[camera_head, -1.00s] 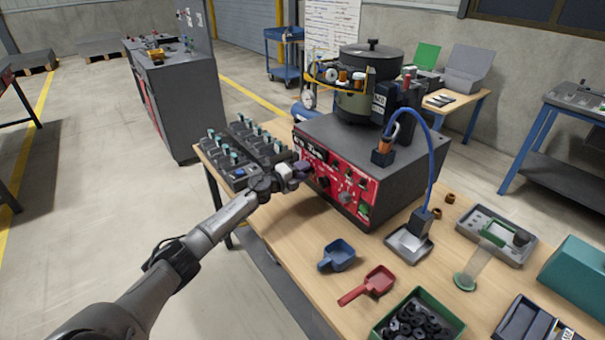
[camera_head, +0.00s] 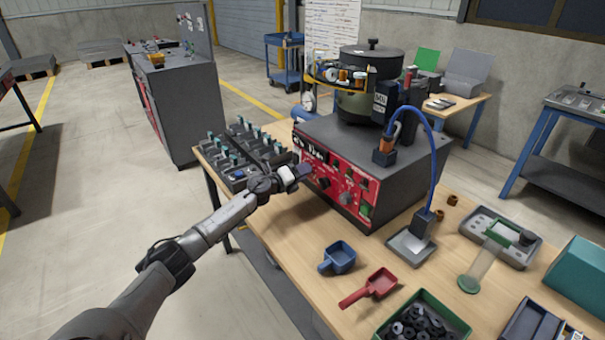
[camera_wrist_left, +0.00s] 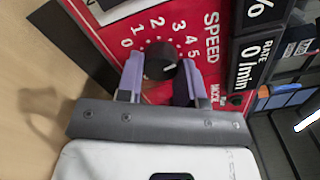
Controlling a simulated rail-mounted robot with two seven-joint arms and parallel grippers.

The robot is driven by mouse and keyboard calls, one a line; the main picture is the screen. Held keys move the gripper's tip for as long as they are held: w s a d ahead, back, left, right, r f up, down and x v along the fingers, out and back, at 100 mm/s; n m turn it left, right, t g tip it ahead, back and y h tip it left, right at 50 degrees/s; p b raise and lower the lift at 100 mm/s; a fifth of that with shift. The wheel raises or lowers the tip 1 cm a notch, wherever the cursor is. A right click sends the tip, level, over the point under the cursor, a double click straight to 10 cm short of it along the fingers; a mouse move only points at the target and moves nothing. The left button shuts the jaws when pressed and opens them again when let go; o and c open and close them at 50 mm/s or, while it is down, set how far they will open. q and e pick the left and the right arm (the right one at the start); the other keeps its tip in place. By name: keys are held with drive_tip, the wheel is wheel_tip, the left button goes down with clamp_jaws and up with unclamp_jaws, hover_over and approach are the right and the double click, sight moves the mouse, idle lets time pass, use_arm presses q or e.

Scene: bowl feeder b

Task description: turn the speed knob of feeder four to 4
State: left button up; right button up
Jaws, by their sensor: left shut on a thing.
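In the left wrist view the black speed knob (camera_wrist_left: 160,61) sits inside a white dial numbered 0 to 5 beside the word SPEED (camera_wrist_left: 212,38). My left gripper (camera_wrist_left: 163,80) is shut on the knob, one purple finger on each side. In the head view the left gripper (camera_head: 300,172) is at the left part of the panel and hides the knob. My right gripper is not in view.
A rack of teal-topped parts (camera_head: 232,160) stands close to the left of my gripper. A blue scoop (camera_head: 338,257), a red scoop (camera_head: 372,287) and a green bin of black parts (camera_head: 425,318) lie in front. Bare tabletop (camera_head: 283,228) lies below the panel.

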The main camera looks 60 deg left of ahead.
use_arm(q)
drive_tip(key=o, duration=0.9)
drive_tip(key=shift+o, duration=0.2)
drive_tip(key=shift+s, duration=0.15)
drive_tip(key=s+p, duration=0.4)
drive_tip(key=s, duration=0.9)
drive_tip(key=shift+s+d, duration=0.3)
drive_tip(key=shift+d, duration=0.1)
